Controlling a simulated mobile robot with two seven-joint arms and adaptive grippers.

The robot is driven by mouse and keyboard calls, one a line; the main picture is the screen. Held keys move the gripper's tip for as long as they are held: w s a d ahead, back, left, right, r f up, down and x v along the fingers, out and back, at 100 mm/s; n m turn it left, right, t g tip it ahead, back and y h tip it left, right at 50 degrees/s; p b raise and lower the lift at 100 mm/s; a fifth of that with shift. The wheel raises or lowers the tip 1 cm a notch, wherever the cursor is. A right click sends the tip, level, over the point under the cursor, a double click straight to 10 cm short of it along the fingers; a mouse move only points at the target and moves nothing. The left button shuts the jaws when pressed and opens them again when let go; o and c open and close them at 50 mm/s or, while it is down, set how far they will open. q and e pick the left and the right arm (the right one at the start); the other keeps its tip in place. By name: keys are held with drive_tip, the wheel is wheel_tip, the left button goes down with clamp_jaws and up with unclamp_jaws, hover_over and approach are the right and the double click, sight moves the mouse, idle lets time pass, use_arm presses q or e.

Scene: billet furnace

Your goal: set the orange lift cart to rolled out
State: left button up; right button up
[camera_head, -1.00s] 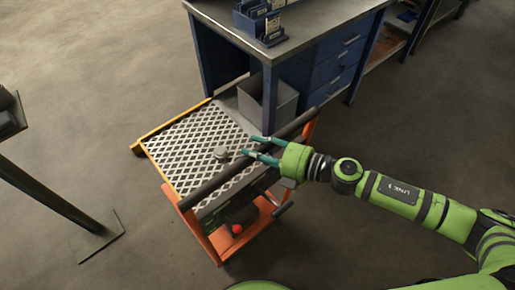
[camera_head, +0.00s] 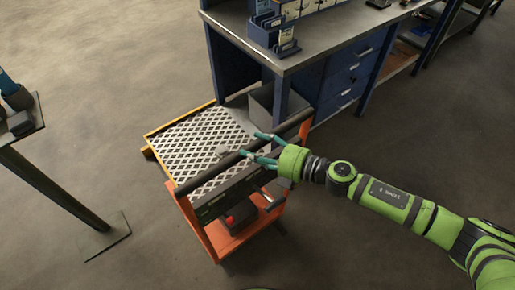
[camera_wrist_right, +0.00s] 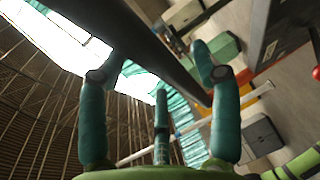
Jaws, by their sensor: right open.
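The orange lift cart (camera_head: 210,235) stands on the floor at the left front of the blue bench, its far right part close to the bench. It has a pale lattice-patterned platform (camera_head: 190,145) and a dark push bar (camera_head: 205,186) along its near side. My right gripper (camera_head: 252,146) is open at the right half of this bar. In the right wrist view the bar (camera_wrist_right: 155,45) runs diagonally between the open fingers (camera_wrist_right: 155,72). I cannot tell whether they touch it.
A blue workbench (camera_head: 262,64) with drawers and small boxes on top stands behind the cart. A grey bin (camera_head: 275,105) sits behind the platform. A dark stand (camera_head: 52,188) is at the left. The floor in front is clear.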

drive_tip(key=shift+w, duration=0.1)
drive_tip(key=shift+d, duration=0.15)
use_arm(q)
drive_tip(key=shift+w+a, duration=0.1)
drive_tip(key=shift+w, duration=0.2)
use_arm(e)
drive_tip(key=v, duration=1.2)
drive_tip(key=shift+s, duration=0.25)
use_arm(q)
drive_tip(key=shift+w+a, duration=0.1)
